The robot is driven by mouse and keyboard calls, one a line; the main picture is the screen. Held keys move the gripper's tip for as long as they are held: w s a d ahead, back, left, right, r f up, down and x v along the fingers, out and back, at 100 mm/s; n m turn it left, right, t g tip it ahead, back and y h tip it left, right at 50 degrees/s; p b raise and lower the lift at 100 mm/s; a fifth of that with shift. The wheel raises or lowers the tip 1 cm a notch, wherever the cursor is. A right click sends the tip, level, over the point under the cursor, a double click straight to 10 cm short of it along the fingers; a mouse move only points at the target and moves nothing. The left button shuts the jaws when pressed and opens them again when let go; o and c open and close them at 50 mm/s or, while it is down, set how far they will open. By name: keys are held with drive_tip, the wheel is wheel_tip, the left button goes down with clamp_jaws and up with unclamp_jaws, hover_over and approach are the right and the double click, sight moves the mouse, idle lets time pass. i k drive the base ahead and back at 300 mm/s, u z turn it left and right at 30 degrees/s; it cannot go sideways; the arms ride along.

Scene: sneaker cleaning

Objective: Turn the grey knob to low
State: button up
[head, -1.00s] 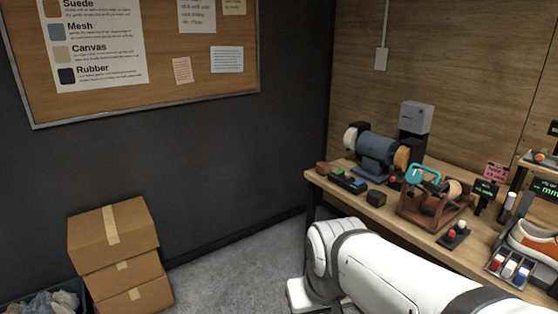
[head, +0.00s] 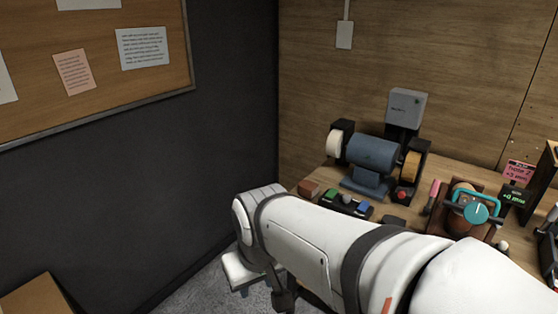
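No grey knob can be made out for certain in the head view. A grey box (head: 406,108) with small lettering stands on a dark mount behind the blue bench grinder (head: 370,161). A small dark block (head: 393,221) on the bench in front of the grinder is partly hidden by my arm; I cannot tell whether it bears a knob. My white arm crosses the lower middle, and its elbow is left of the bench. My gripper does not show.
The wooden bench (head: 316,176) runs along the wood wall. A button panel (head: 345,205), a brown block (head: 308,188) and a red button (head: 402,196) are near the grinder. A clamp with a teal handle (head: 477,210) holds a brown form at right. A cardboard box (head: 38,300) is bottom left.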

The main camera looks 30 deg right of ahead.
sight(346, 199)
drive_tip(key=z, duration=0.45)
drive_tip(key=i, duration=0.8)
drive_tip(key=z, duration=0.45)
drive_tip(key=k, duration=0.85)
drive_tip(key=z, duration=0.2)
drive_tip(key=i, duration=0.85)
drive_tip(key=u, duration=0.1)
